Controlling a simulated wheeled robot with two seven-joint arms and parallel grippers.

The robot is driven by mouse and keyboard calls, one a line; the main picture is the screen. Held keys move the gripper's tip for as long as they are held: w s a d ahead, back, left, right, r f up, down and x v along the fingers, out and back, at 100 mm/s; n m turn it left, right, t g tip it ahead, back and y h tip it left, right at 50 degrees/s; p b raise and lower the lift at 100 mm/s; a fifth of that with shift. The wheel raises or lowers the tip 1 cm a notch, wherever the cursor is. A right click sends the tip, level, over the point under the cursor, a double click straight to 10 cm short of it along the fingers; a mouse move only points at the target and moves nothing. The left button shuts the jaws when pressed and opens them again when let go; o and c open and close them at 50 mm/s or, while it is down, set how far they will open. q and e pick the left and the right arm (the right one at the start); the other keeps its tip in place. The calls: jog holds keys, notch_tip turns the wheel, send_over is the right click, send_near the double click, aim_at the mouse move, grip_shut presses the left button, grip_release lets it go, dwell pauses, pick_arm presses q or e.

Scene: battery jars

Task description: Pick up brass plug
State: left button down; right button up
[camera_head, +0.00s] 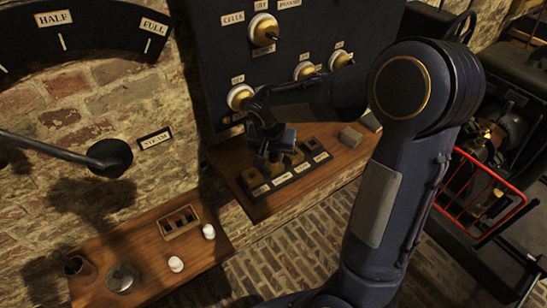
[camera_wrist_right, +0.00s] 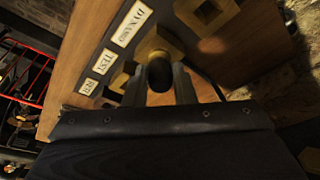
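A dark board with paper labels and brass blocks lies on the right wooden shelf (camera_head: 235,160). In the right wrist view a plug with a round black end (camera_wrist_right: 160,75) stands at a square brass block (camera_wrist_right: 158,44), beside the DYNAMO label (camera_wrist_right: 133,22). My right gripper (camera_wrist_right: 161,82) has one finger on each side of the black end, with little or no gap. I cannot tell whether the fingers grip it. In the head view my right gripper (camera_head: 272,160) is over the board and hides part of it. My left gripper is out of view.
Another brass block (camera_wrist_right: 206,12) with a hole sits near the plug. A grey block (camera_head: 350,137) lies on the same shelf. The lower left shelf (camera_head: 140,249) holds a slotted wooden box (camera_head: 179,222), two white jars and a round metal item. Dial panel and brick wall stand behind.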

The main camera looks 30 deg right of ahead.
jog(key=shift+c, duration=1.2)
